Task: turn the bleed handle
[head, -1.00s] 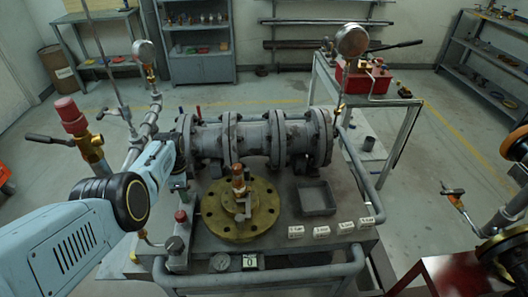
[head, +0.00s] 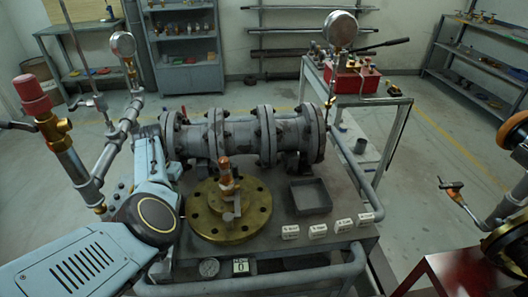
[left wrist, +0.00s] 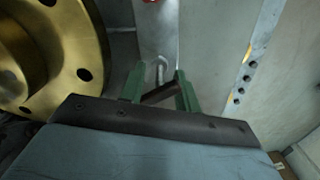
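My left gripper (left wrist: 160,88) shows in the left wrist view with its two green fingers apart. A dark, slanted bar (left wrist: 161,93) lies between the fingers, perhaps the bleed handle; I cannot tell whether either finger presses on it. A bent silver rod (left wrist: 160,70) stands just beyond the fingertips. In the head view my left arm reaches in beside the brass flange (head: 202,222), and its own links hide the gripper and that bar. My right gripper is not in view.
The brass flange's edge (left wrist: 98,45) is close on the left in the wrist view. The grey pipe valve body (head: 240,140) lies behind it.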

